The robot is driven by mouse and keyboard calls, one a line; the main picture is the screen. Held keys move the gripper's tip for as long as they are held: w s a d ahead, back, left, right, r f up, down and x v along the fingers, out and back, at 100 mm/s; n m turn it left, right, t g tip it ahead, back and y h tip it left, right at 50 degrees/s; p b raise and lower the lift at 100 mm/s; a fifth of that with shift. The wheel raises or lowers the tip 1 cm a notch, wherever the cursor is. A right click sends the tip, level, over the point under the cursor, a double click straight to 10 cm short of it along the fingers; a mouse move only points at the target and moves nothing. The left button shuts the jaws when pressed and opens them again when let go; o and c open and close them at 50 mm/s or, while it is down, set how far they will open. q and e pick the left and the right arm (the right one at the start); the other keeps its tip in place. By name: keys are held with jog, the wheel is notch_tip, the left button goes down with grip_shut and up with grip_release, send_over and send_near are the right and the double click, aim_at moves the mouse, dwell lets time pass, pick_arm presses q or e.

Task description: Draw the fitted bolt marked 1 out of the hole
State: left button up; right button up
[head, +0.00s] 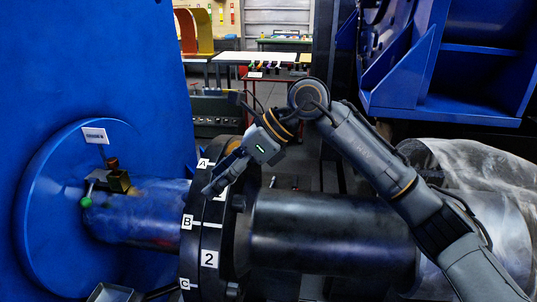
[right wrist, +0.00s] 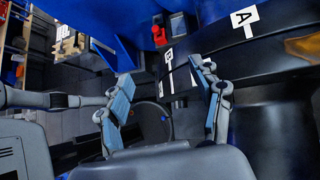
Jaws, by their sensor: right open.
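The black flanged coupling (head: 212,225) on the shaft carries white labels A, B, C and 2. Bolt heads (head: 238,202) stand on its right-hand face; I cannot make out one marked 1. My right gripper (head: 221,170) is at the upper part of the coupling, close to label A, with its fingers parted. In the right wrist view the open fingers (right wrist: 162,78) hold nothing visible between them. The coupling rim (right wrist: 190,80) lies beyond and beside the right finger, with label A (right wrist: 244,20) and a smaller label (right wrist: 168,56) I cannot read. My left gripper is not in view.
A large blue housing (head: 90,60) fills the left, with a valve (head: 118,181) and green knob (head: 87,202) near the shaft. A thick dark shaft (head: 325,230) runs right. A blue frame (head: 450,80) overhangs at upper right. A workbench (head: 255,57) stands behind.

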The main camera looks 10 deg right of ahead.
aim_at(244, 202)
jog(key=w+d+r+t+h, duration=0.25)
jog(key=d+h, duration=0.25)
jog(key=d, duration=0.5)
jog(key=shift+g, duration=0.55)
jog(key=p+x, duration=0.2)
jog(key=x, duration=0.4)
jog(key=p+x, duration=0.2)
jog(key=x, duration=0.5)
jog(key=shift+w+f+p, duration=0.2)
jog(key=shift+w+p, duration=0.05)
jog(key=shift+p, duration=0.1)
jog(key=shift+w+a+f, duration=0.1)
jog(key=shift+f, duration=0.35)
